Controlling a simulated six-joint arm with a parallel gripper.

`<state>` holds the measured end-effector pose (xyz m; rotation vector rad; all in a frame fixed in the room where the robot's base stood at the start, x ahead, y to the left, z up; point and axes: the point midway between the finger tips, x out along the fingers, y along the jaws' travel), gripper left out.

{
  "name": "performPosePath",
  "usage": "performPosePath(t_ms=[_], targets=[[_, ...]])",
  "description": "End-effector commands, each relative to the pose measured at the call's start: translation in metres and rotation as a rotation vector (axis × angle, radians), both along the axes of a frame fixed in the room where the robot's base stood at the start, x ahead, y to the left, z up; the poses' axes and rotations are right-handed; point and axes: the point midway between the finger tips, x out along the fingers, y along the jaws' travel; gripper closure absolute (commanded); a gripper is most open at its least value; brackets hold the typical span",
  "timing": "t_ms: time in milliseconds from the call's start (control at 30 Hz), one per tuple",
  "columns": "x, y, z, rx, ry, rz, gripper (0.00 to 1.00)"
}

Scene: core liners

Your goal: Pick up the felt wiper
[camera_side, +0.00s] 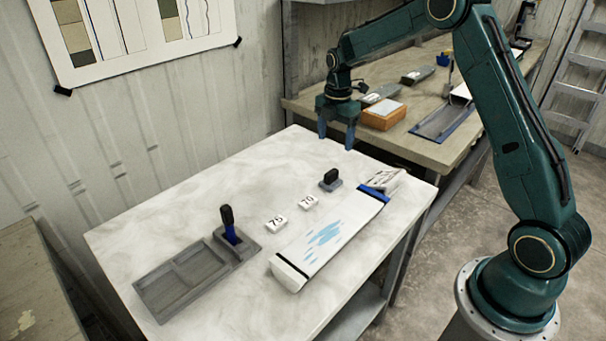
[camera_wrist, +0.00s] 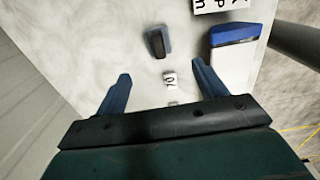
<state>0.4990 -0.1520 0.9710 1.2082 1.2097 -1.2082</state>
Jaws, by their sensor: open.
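The felt wiper (camera_side: 330,181), a small block with a black grip on a grey-blue base, sits on the white table near its far side. In the wrist view the wiper (camera_wrist: 157,43) lies ahead of the fingertips, near the top middle. My gripper (camera_side: 336,141) points down above the far part of the table, above and beyond the wiper in the side view. In the wrist view my gripper (camera_wrist: 162,72) has its two blue fingers wide apart with nothing held between them. The wiper is in full view and apart from the fingers.
A long white liner (camera_side: 328,236) with blue marks and a blue end band lies right of the wiper. Number blocks 70 (camera_side: 308,202) and 75 (camera_side: 276,224) stand nearby. A grey tray (camera_side: 180,281) and a black-and-blue tool (camera_side: 229,222) are at the left. The table's far-left area is clear.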

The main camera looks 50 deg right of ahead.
Motion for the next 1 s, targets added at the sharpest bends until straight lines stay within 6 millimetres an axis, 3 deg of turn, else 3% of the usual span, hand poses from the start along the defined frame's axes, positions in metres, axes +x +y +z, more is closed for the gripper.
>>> performPosePath(t_ms=[600, 1000], targets=[[0.000, 0.000, -0.076, 0.001, 0.002, -0.001, 0.29], [0.000, 0.001, -0.085, 0.000, 0.001, -0.001, 0.29]])
